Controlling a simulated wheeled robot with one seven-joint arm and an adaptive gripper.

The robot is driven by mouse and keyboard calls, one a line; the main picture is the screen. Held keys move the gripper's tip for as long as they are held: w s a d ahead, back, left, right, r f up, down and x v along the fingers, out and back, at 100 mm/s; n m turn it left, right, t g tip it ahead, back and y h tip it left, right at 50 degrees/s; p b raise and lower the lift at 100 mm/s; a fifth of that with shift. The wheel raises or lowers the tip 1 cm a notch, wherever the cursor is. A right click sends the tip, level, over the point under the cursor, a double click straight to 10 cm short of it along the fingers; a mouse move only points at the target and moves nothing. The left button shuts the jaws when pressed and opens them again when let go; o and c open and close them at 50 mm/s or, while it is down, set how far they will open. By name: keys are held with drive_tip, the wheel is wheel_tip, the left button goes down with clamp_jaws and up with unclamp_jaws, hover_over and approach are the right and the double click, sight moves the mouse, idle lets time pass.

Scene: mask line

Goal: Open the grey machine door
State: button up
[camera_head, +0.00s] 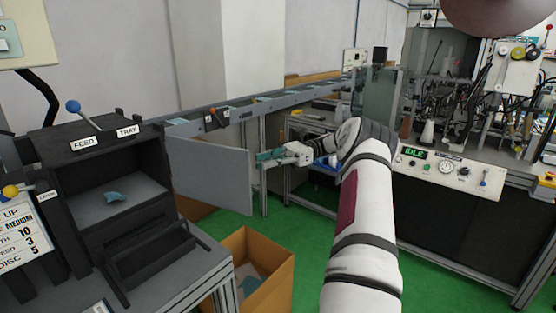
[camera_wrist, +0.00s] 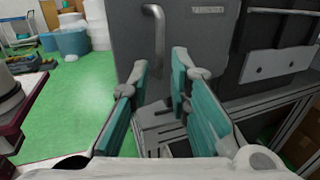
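The grey machine door (camera_head: 208,176) stands swung out from the right side of the black cabinet (camera_head: 125,224), whose front opening shows. In the wrist view a grey panel (camera_wrist: 118,32), seemingly the door's outer face, fills the top middle. It carries an upright metal handle (camera_wrist: 158,32) and a small label plate (camera_wrist: 207,10). My gripper (camera_head: 260,157) is just right of the door's free edge in the head view. In the wrist view its teal-padded fingers (camera_wrist: 160,66) are apart with nothing between them. The handle is beyond the fingertips; its exact distance is unclear.
A blue piece (camera_head: 114,196) lies inside the cabinet. An open cardboard box (camera_head: 268,292) stands on the green floor below the door. A rail (camera_head: 270,103) runs behind the door. A control bench (camera_head: 450,174) stands to the right of my arm.

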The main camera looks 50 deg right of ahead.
drive_tip(key=shift+v, duration=1.95)
